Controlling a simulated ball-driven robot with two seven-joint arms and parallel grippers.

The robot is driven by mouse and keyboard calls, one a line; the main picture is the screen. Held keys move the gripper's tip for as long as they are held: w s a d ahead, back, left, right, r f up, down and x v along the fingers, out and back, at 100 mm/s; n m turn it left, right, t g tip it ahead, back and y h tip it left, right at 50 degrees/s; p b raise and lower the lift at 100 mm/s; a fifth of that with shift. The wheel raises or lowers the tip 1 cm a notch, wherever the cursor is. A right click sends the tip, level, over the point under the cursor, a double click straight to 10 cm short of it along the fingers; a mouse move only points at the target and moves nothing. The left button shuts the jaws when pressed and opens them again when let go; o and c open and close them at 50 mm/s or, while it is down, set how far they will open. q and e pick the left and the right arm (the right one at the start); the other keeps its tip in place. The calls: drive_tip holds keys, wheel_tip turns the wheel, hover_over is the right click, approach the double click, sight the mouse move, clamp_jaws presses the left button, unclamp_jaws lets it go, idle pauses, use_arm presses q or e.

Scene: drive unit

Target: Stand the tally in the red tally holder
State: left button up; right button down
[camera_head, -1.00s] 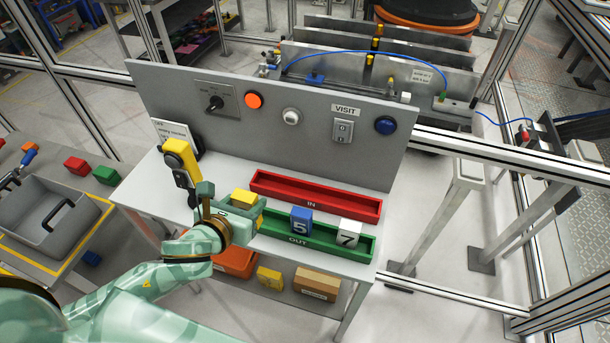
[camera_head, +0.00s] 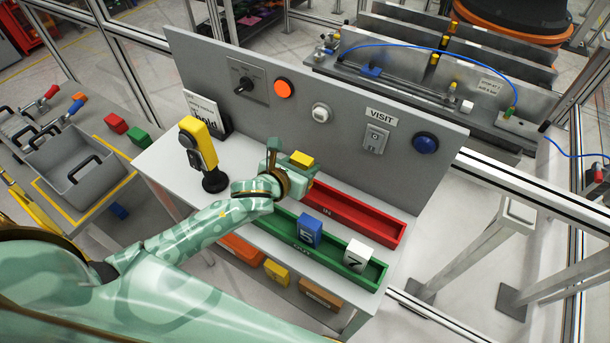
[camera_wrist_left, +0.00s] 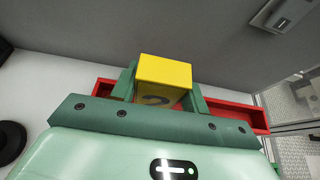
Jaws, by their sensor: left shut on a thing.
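The yellow tally (camera_head: 301,158) is between the fingers of my left gripper (camera_head: 291,163), which is shut on it. In the left wrist view the yellow tally (camera_wrist_left: 164,77) sits upright between the two green fingers, with a dark mark on its near face. The gripper is at the left end of the red tally holder (camera_head: 357,217), marked IN; the red holder shows on both sides of the fingers in the left wrist view (camera_wrist_left: 232,113). Whether the tally touches the holder is hidden. My right gripper is not in view.
The green holder (camera_head: 375,275), in front of the red one, holds a blue tally (camera_head: 309,232) and a white tally (camera_head: 357,255). A yellow and black device (camera_head: 200,150) stands left on the table. The grey panel (camera_head: 330,145) with buttons rises behind.

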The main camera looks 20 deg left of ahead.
use_arm(q)
drive_tip(key=shift+w+a+f, duration=0.1)
drive_tip(key=shift+w+f, duration=0.45)
drive_tip(key=shift+f, duration=0.1)
drive_tip(key=shift+w+f+b, duration=0.15)
drive_tip(key=shift+f+b, duration=0.45)
drive_tip(key=shift+f, duration=1.1)
drive_tip(key=shift+f, duration=0.1)
drive_tip(key=o, duration=1)
drive_tip(key=shift+s+r, duration=0.25)
drive_tip(key=p+v, duration=0.2)
drive_tip(key=v, duration=0.9)
drive_tip(key=shift+s+a, duration=0.1)
drive_tip(key=shift+s, duration=0.15)
